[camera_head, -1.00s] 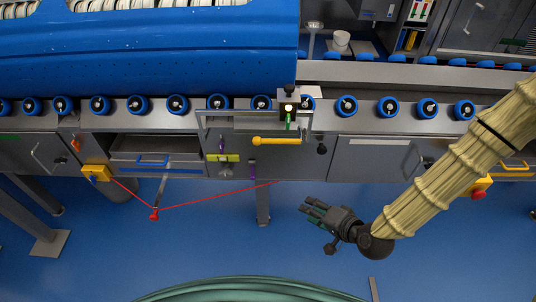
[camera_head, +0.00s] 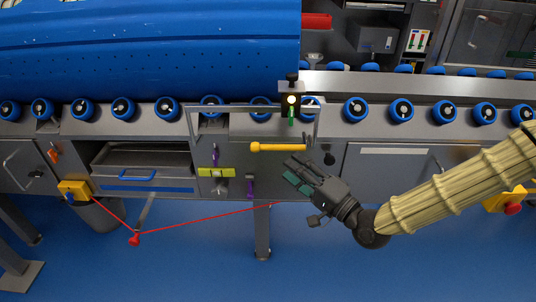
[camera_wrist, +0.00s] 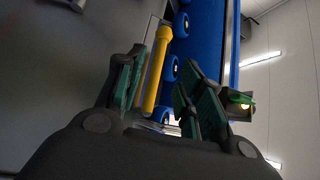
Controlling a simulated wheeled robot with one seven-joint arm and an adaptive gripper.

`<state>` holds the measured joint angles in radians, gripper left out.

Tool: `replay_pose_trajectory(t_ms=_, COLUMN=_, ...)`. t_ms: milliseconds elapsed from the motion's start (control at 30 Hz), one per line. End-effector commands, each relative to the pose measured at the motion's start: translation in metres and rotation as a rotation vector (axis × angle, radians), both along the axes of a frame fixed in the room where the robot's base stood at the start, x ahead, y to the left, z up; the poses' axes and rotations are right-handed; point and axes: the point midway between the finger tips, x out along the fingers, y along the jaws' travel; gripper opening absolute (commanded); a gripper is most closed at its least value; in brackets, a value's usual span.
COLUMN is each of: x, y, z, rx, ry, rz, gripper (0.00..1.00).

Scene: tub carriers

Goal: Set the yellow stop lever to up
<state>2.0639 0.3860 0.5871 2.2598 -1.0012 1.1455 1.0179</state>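The yellow stop lever (camera_head: 278,147) lies about horizontal on the grey front panel of the conveyor, with its thick knob end at the left and its other end at the right. My gripper (camera_head: 292,173) is just below and to the right of the lever, pointing up-left towards it, apart from it as far as I can see. In the wrist view the yellow lever (camera_wrist: 157,70) shows between the two green-padded fingers of my gripper (camera_wrist: 160,85), which stand wide apart. The fingers hold nothing.
A lit lamp (camera_head: 291,100) and a metal frame (camera_head: 188,122) stand close above the lever. A yellow-green handle (camera_head: 216,172) and a purple lever (camera_head: 250,187) are to the left. A red cord (camera_head: 200,220) runs below. A blue tub (camera_head: 150,50) rests on rollers above.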

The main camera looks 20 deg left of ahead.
Motion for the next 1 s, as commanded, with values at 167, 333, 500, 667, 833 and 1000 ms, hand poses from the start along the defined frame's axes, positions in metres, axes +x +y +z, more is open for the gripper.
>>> replay_pose_trajectory(t_ms=167, x=0.008, y=0.016, z=0.002, rx=-0.001, ry=-0.003, rz=0.002, gripper=0.37)
replay_pose_trajectory(t_ms=333, x=0.021, y=0.039, z=0.005, rx=-0.002, ry=-0.003, rz=0.002, gripper=0.37)
replay_pose_trajectory(t_ms=500, x=0.034, y=0.063, z=0.009, rx=-0.002, ry=-0.003, rz=0.001, gripper=0.37)
replay_pose_trajectory(t_ms=667, x=0.043, y=0.08, z=0.011, rx=-0.002, ry=0.0, rz=0.001, gripper=0.37)
replay_pose_trajectory(t_ms=833, x=0.048, y=0.09, z=0.014, rx=-0.002, ry=0.0, rz=0.001, gripper=0.37)
replay_pose_trajectory(t_ms=1000, x=0.05, y=0.093, z=0.015, rx=-0.001, ry=0.0, rz=0.0, gripper=0.37)
